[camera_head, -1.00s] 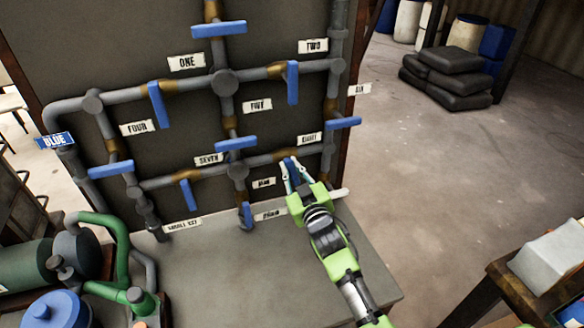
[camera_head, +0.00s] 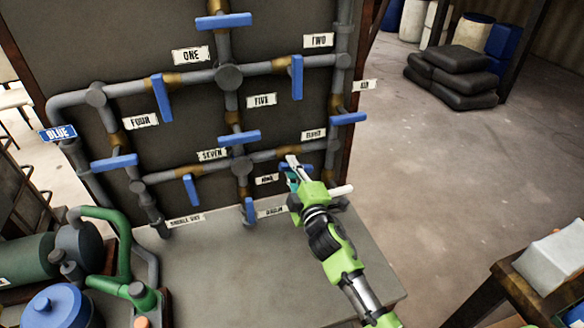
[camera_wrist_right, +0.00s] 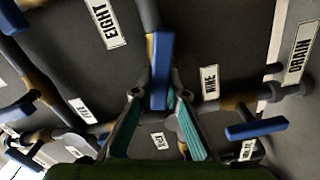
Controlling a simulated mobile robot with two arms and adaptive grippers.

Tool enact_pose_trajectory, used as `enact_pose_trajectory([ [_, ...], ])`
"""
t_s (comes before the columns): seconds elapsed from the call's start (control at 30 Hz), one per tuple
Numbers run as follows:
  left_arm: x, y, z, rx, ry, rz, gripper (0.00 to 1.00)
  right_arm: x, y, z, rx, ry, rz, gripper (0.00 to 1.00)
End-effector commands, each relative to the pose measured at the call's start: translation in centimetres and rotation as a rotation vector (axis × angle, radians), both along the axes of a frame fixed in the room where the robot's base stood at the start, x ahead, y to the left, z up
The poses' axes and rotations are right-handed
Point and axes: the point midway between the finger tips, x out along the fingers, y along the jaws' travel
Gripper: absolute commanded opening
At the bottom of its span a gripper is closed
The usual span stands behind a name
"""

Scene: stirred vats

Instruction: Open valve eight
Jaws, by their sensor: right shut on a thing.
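The valve eight label (camera_head: 313,134) is on the panel above a horizontal pipe at the lower right. My right gripper (camera_head: 292,168) is at the valve below it, shut on its blue handle (camera_wrist_right: 162,65). In the right wrist view the handle lies between the fingertips (camera_wrist_right: 158,96), roughly along the pipe with the brown valve body behind it. In the head view the gripper covers most of the handle; blue shows on either side. My left gripper is not in view.
Other blue-handled valves are close by, such as valve seven (camera_head: 190,190) and valve five (camera_head: 232,137). A grey ledge (camera_head: 330,235) lies below the panel. A green tank (camera_head: 40,270) and pipes stand at left. Open floor (camera_head: 430,180) is at right.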

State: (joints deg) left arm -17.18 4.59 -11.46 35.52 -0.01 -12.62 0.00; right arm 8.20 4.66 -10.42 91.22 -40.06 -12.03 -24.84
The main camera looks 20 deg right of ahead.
Motion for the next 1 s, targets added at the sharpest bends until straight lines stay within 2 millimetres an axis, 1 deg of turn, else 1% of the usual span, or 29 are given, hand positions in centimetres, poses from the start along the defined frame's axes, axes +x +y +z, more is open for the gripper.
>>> enact_pose_trajectory([
  [0.2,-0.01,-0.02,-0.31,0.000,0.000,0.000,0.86,-0.02,0.07,-0.40,-0.170,-0.004,0.001,0.00],
  [0.5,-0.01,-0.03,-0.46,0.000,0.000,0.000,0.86,-0.01,0.08,-0.58,-0.314,-0.009,0.001,0.00],
  [0.7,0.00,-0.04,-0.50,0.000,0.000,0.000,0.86,-0.01,0.11,-0.63,-0.352,-0.010,0.001,0.00],
  [1.0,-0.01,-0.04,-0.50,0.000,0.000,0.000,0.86,-0.02,0.10,-0.65,-0.362,-0.010,0.001,0.00],
])
